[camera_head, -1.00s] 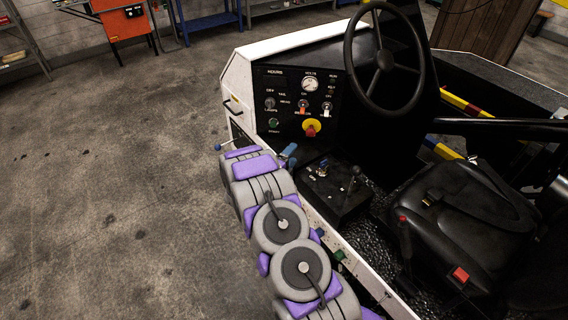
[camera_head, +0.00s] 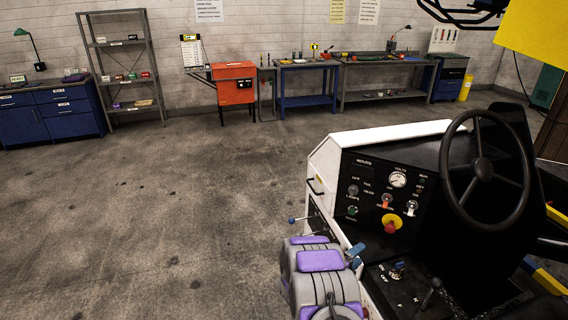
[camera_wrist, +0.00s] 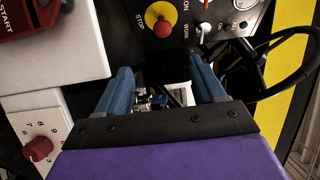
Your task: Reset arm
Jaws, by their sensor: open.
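My gripper (camera_wrist: 162,88) shows in the wrist view as two blue fingers held apart, with nothing visible between them. In the head view my purple and grey arm (camera_head: 322,275) reaches along the left side of the belt loader, and a blue fingertip (camera_head: 356,252) shows beside the white body panel (camera_head: 338,200). The control panel (camera_head: 375,225) carries a gauge, switches and a red knob on a yellow disc. In the wrist view the red stop button (camera_wrist: 162,27) on its yellow disc is just beyond the fingers.
The black steering wheel (camera_head: 484,170) stands right of the panel. A red rotary knob (camera_wrist: 38,149) is at the left in the wrist view. Open concrete floor (camera_head: 150,220) lies left of the loader. Shelves (camera_head: 124,70), an orange cabinet (camera_head: 234,84) and workbenches (camera_head: 308,85) line the back wall.

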